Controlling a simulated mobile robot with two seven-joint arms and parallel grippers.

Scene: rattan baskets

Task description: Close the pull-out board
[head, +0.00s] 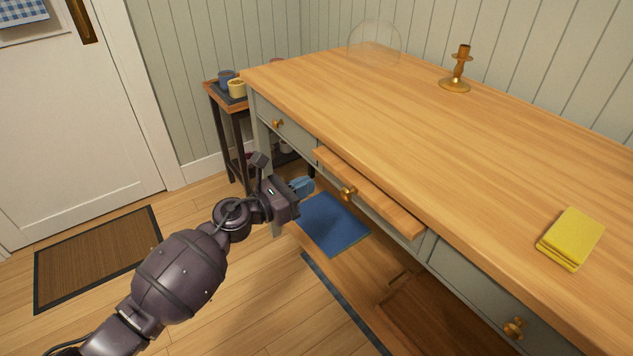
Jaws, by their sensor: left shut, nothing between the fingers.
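The pull-out board (385,203) is a light wooden slab that sticks out a little from the desk front, just under the desktop, above a middle drawer with a brass knob (348,194). My left gripper (303,186) is shut and empty. It is in front of the desk, left of the board's left end and a little lower in the picture. I see no clear contact between the gripper and the board. My right gripper is not in view.
The desktop (430,120) holds a brass candlestick (456,70), a clear dome (375,43) and yellow cloths (571,238). A side table with mugs (236,88) stands behind left. A blue item (332,224) lies on the low shelf. A doormat (98,258) lies left.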

